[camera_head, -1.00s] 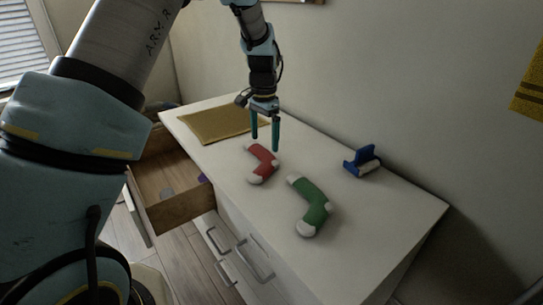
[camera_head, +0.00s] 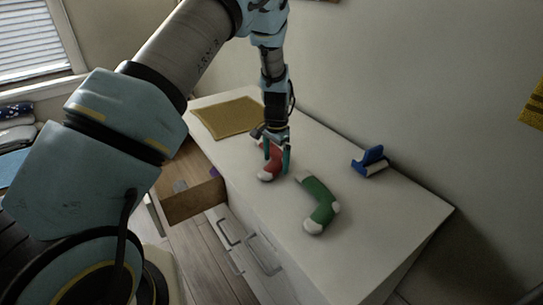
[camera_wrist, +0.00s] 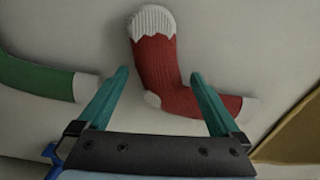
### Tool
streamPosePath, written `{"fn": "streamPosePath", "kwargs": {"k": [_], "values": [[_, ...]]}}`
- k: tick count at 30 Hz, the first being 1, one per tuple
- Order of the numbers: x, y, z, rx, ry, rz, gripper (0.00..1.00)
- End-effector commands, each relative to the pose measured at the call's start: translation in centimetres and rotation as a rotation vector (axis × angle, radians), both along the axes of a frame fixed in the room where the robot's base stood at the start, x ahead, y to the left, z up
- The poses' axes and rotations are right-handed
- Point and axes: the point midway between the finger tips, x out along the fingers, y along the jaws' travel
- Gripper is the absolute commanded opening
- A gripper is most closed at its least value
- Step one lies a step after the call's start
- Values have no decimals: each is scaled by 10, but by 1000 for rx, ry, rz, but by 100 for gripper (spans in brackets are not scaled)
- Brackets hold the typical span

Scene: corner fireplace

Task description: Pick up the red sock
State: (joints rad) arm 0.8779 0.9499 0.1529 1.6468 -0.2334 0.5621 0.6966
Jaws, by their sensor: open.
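The red sock (camera_head: 271,168) lies on the white dresser top, beside the green sock (camera_head: 321,206). It has a white cuff, heel and toe. My gripper (camera_head: 276,167) is low over the red sock with its fingers pointing down, and partly hides it in the head view. In the wrist view the red sock (camera_wrist: 163,72) lies ahead of and partly between the two teal fingers of my open gripper (camera_wrist: 160,82). Its toe end passes by the right finger. The green sock (camera_wrist: 40,80) shows at the left, outside the left finger. I cannot tell whether a finger touches the red sock.
The white dresser (camera_head: 385,215) stands against the wall. A blue object (camera_head: 369,160) is at its right back and a yellow-brown mat (camera_head: 228,117) at its far left. An open wooden drawer (camera_head: 195,200) juts out in front. The right part of the top is clear.

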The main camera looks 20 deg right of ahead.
Motion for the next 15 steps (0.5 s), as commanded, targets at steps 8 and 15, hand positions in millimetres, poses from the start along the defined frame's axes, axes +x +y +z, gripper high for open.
{"fn": "streamPosePath", "kwargs": {"k": [8, 15], "values": [[0, 0, 0, 0, 0, 1, 80], [0, 0, 0, 0, 1, 1, 53]]}}
